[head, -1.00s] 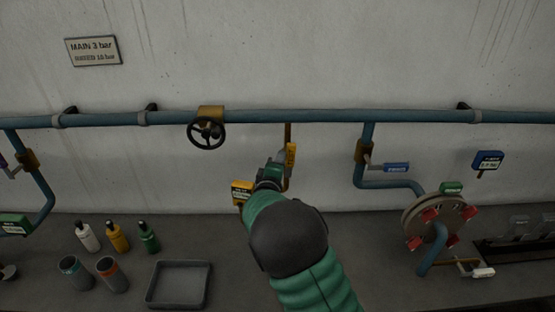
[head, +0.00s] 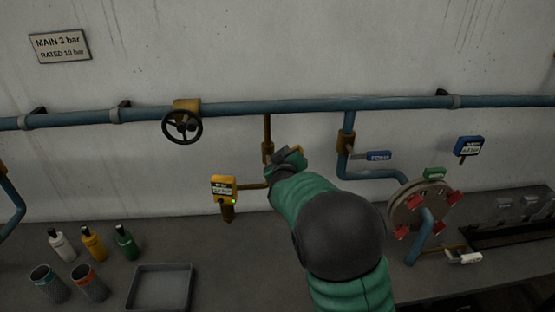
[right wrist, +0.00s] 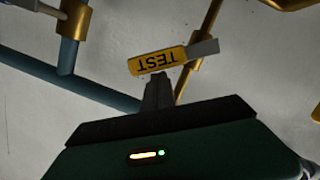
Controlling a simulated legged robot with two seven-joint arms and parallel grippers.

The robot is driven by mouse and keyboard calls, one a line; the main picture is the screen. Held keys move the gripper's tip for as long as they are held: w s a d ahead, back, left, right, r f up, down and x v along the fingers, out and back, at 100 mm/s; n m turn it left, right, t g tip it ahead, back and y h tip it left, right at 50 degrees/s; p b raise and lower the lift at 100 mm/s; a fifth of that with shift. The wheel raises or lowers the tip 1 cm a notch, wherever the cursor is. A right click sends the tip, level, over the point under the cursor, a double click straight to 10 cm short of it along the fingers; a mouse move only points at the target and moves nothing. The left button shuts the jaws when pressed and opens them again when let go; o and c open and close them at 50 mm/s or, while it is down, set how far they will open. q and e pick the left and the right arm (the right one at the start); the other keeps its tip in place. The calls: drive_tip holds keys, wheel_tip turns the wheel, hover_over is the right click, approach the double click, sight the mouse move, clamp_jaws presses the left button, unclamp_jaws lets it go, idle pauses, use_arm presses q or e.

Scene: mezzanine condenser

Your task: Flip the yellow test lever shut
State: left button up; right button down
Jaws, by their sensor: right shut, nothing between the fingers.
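The yellow test lever (right wrist: 157,60), lettered TEST, shows in the right wrist view with its grey metal arm to the right. It lies crosswise to the thin brass pipe. In the head view only a small part of the lever (head: 298,150) shows beside the brass stub valve (head: 267,152); my right arm hides the rest. My right gripper (right wrist: 157,78) is shut and empty, its fingertips right at the lever's lower edge. I cannot tell whether they touch. My left gripper is not in view.
A yellow gauge box (head: 224,190) with a green light stands left of my right arm. A blue-handled valve (head: 377,155) and a round flange (head: 418,210) are to the right. Bottles (head: 94,245), cups and a grey tray (head: 160,288) sit on the bench at left.

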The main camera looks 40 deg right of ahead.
drive_tip(key=d+f+m+b, duration=0.1)
drive_tip(key=b, duration=0.3)
drive_tip(key=s+d+f+m+y+b, duration=0.1)
drive_tip(key=f+m+b, duration=0.1)
drive_tip(key=b, duration=0.2)
drive_tip(key=s+d+f+m+b, duration=0.1)
drive_tip(key=b, duration=0.3)
drive_tip(key=shift+f+m+t+y, duration=0.25)
drive_tip(key=shift+m+t+y, duration=0.05)
drive_tip(key=shift+t+y, duration=0.1)
drive_tip(key=shift+f, duration=0.15)
